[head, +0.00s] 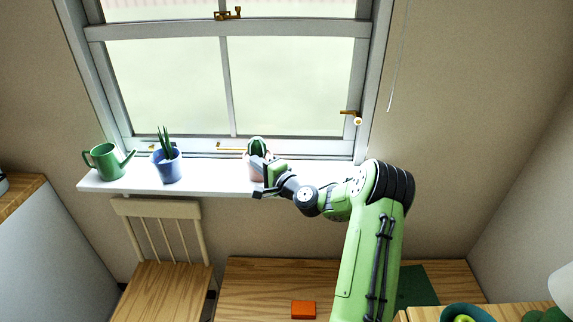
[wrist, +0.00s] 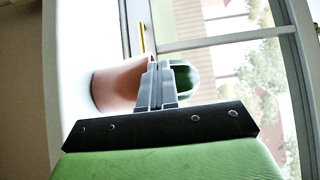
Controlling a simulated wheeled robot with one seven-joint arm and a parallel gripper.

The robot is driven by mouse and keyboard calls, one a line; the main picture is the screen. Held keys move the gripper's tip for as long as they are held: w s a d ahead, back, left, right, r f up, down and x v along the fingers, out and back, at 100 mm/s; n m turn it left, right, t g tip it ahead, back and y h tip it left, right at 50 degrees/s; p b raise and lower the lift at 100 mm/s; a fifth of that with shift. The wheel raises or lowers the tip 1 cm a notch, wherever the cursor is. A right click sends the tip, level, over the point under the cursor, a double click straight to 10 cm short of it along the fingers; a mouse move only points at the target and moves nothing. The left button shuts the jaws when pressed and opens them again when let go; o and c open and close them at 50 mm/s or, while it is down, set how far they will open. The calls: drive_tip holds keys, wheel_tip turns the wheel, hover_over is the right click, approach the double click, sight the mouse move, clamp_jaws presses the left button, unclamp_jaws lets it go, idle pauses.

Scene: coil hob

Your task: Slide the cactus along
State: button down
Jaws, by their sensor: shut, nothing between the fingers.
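The cactus (head: 257,145) is a round green plant in a pinkish pot (head: 255,172) on the white window sill. In the head view my gripper (head: 262,192) is at the pot's front right side and hides part of it. In the wrist view the terracotta-pink pot (wrist: 112,84) and the green cactus (wrist: 186,76) lie just beyond my shut fingers (wrist: 157,85). The fingers are together with nothing between them. They overlap the pot's edge in the picture; I cannot tell whether they touch it.
A blue pot (head: 167,168) with a spiky plant and a green watering can (head: 106,161) stand on the sill (head: 215,177) to the left. Clear sill lies between the blue pot and the cactus. The window (head: 180,90) rises behind. A wooden chair (head: 160,270) stands below.

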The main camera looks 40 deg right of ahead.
drive_tip(key=shift+w+a, duration=0.15)
drive_tip(key=shift+w, duration=0.1)
drive_tip(key=shift+f, duration=0.1)
drive_tip(key=shift+s+d, duration=0.1)
drive_tip(key=shift+d, duration=0.1)
idle(0.8)
